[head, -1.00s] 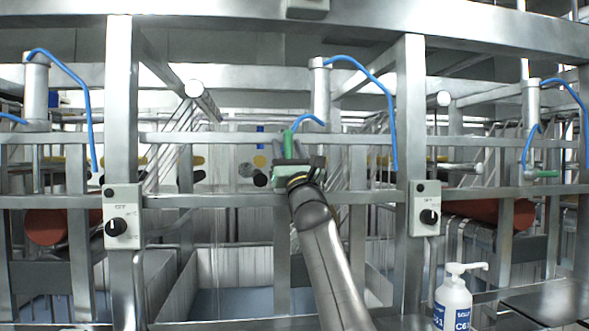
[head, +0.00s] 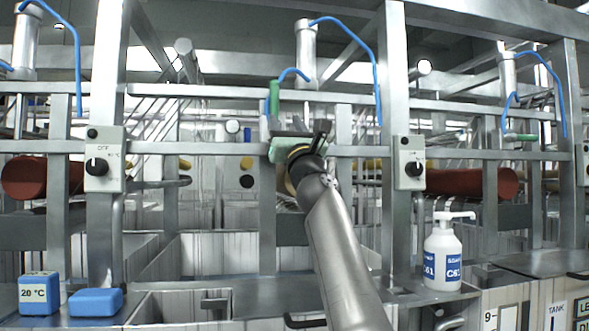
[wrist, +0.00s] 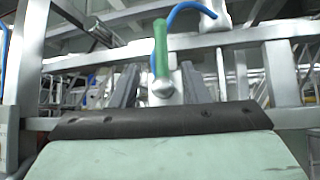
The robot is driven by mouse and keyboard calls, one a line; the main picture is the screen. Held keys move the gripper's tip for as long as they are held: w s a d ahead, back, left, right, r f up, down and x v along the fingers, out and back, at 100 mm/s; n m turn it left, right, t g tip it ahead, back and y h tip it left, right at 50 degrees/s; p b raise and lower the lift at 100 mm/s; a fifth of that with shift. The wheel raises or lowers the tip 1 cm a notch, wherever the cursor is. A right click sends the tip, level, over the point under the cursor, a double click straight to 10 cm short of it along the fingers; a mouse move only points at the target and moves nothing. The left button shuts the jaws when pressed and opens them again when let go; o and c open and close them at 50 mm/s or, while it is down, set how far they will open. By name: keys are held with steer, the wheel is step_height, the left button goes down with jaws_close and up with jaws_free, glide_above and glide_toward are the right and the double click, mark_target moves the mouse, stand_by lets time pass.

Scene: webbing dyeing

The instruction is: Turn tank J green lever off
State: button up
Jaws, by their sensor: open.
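A green lever (head: 274,98) stands upright on the frame rail below a blue hose, in the middle of the head view. In the wrist view the green lever (wrist: 161,50) is upright, its lower end at a round metal fitting. My gripper (head: 290,128) is raised just in front of and below the lever. In the wrist view my gripper (wrist: 158,85) has its two grey fingers apart, one on each side of the lever's lower part. Whether they touch it cannot be told. Another green lever (head: 520,137) lies horizontal at the right. No tank letter is readable.
Steel posts and rails surround the lever. Control boxes with black knobs (head: 104,160) and (head: 409,163) flank my arm. A white pump bottle (head: 442,254) stands on the ledge at right. Blue blocks (head: 95,302) lie at lower left.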

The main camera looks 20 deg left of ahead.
steer(key=b+v, duration=0.6)
steer(key=b, duration=0.1)
stand_by(0.6)
